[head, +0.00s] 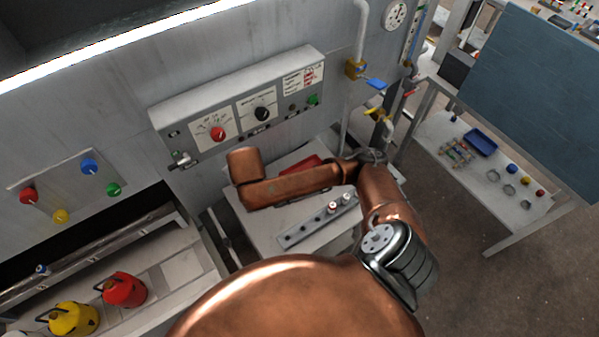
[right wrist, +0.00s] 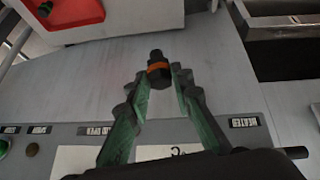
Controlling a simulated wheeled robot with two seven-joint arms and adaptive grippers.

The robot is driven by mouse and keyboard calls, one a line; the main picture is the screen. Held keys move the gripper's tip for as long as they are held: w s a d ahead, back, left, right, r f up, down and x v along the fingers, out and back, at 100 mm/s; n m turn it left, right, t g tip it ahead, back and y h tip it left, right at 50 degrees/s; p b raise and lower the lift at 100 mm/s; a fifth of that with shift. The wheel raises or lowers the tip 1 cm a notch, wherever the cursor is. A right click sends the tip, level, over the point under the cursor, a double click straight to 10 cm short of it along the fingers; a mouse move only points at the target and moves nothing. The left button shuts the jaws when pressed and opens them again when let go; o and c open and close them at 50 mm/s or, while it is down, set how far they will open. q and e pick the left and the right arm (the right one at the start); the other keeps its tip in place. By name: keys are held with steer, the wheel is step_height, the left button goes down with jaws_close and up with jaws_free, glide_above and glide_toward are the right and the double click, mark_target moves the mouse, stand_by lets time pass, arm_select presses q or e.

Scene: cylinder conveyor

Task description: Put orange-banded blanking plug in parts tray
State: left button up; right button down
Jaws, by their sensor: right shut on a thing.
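The blanking plug (right wrist: 158,68) is black with an orange band and shows in the right wrist view. My right gripper (right wrist: 160,84) has its two green-padded fingers closed on it at their tips. The plug is held over a pale grey surface. A red tray (right wrist: 88,14) with a dark item in it lies at the top left of that view, apart from the plug. In the head view a red piece (head: 303,163), seemingly the same tray, is partly hidden behind my copper arm. The plug and right gripper are hidden there. My left gripper is not in view.
A control panel (head: 240,107) with knobs stands behind the white table (head: 262,235). A grey strip with small knobs (head: 318,222) lies on the table. Red (head: 124,289) and yellow (head: 75,317) cans stand at lower left. A dark open bin (right wrist: 285,25) is at upper right in the wrist view.

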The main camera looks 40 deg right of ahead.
steer(key=d+f+n+y+p, duration=0.1)
steer(key=d+f+n+p, duration=0.1)
steer(key=d+f, duration=0.5)
steer(key=d+f+n+y+p, duration=0.2)
steer(key=d+f, duration=0.6)
steer(key=d+f+n+g+y+p, duration=0.1)
steer(key=d+f+n+p, duration=0.1)
steer(key=d+f, duration=0.5)
steer(key=shift+s+d+f+n+y+p, duration=0.1)
steer(key=shift+d+f+n+y+p, duration=0.2)
steer(key=shift+f+n+y+p, duration=0.15)
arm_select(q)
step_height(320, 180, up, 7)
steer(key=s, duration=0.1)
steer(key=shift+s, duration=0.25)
arm_select(e)
steer(key=shift+d+f, duration=0.1)
steer(key=shift+f, duration=1.55)
